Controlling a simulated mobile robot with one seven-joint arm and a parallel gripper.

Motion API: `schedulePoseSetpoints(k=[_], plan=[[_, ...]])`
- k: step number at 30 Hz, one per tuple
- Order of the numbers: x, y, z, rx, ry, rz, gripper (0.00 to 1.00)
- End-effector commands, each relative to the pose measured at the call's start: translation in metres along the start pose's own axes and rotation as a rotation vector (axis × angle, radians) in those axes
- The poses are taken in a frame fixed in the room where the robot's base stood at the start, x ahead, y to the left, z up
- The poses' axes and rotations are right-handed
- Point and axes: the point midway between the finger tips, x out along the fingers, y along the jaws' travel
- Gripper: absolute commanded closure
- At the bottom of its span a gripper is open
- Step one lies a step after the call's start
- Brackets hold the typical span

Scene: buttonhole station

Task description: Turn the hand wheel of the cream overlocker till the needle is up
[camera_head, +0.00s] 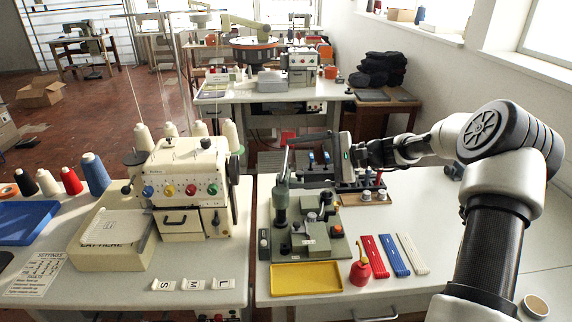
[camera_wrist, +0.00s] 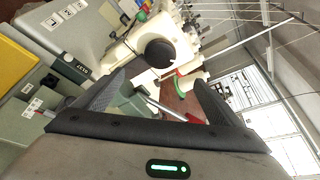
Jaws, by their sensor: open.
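The cream overlocker (camera_head: 190,178) stands on the left table, with coloured dials on its front. Its dark hand wheel (camera_head: 233,168) is on its right side, seen nearly edge-on. In the wrist view the hand wheel (camera_wrist: 160,53) is a round black disc on the cream body (camera_wrist: 125,47). My gripper (camera_head: 290,168) is to the right of the overlocker, above the grey-green machine, with its fingers pointing left towards the wheel. In the wrist view my gripper (camera_wrist: 160,82) is open and empty; the wheel shows beyond the fingertips, apart from them. I cannot make out the needle.
The grey-green machine (camera_head: 308,240) with its upright post stands below my gripper. A yellow tray (camera_head: 306,278), a red oil can (camera_head: 360,268) and coloured strips lie in front. Thread cones (camera_head: 230,135) stand behind the overlocker. A gap separates the two tables.

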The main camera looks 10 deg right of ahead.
Motion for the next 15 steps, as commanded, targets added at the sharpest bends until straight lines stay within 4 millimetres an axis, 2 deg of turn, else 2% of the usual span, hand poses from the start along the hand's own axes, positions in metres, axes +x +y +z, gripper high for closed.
schedulePoseSetpoints(k=[11,15], plan=[[-0.003,-0.001,-0.001,0.002,0.000,0.001,0.10],[-0.001,-0.013,-0.003,0.079,-0.023,0.030,0.10]])
